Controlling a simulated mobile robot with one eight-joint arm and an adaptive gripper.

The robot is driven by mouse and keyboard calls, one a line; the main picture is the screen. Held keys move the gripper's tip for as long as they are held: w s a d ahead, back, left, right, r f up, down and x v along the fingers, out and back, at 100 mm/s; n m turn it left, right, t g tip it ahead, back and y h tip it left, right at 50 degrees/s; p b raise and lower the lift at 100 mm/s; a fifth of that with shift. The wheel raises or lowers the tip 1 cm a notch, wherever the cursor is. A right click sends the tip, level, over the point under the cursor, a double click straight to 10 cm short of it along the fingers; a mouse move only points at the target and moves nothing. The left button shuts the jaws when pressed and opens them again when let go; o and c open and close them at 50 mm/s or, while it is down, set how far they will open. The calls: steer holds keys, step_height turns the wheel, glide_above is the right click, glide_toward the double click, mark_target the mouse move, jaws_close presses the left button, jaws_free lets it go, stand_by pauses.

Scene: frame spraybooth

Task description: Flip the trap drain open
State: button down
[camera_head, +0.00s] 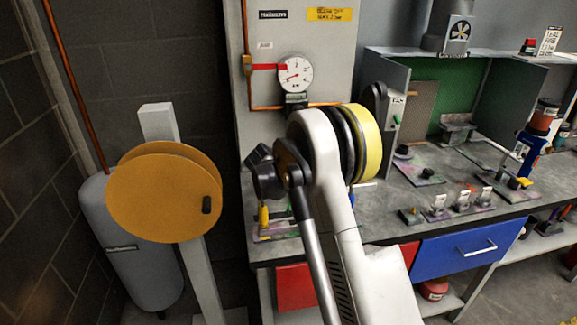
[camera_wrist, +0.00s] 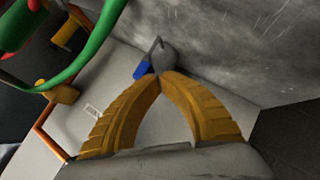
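My gripper (camera_wrist: 161,77) has two yellow ribbed fingers whose tips meet; it looks shut, with nothing clearly between them. Just beyond the tips is a small grey rounded part (camera_wrist: 163,54) with a blue piece (camera_wrist: 142,69) at its left, possibly the trap drain. The tips overlap its lower edge in the picture; I cannot tell whether they touch it. In the head view my arm hides most of this spot, and only a yellow finger (camera_head: 264,214) shows over the bench's left end. I cannot make out the drain there.
A round gauge (camera_head: 294,73) and copper pipe are on the grey panel (camera_head: 262,35) behind my arm. A yellow reel (camera_head: 164,192) stands left. The bench (camera_head: 402,205) carries small fixtures at right. In the wrist view a green curved hose (camera_wrist: 85,58) passes at upper left.

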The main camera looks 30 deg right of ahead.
steer(key=v, duration=1.1)
steer(key=shift+s+a, duration=0.2)
steer(key=shift+s, duration=0.05)
steer(key=shift+r, duration=0.1)
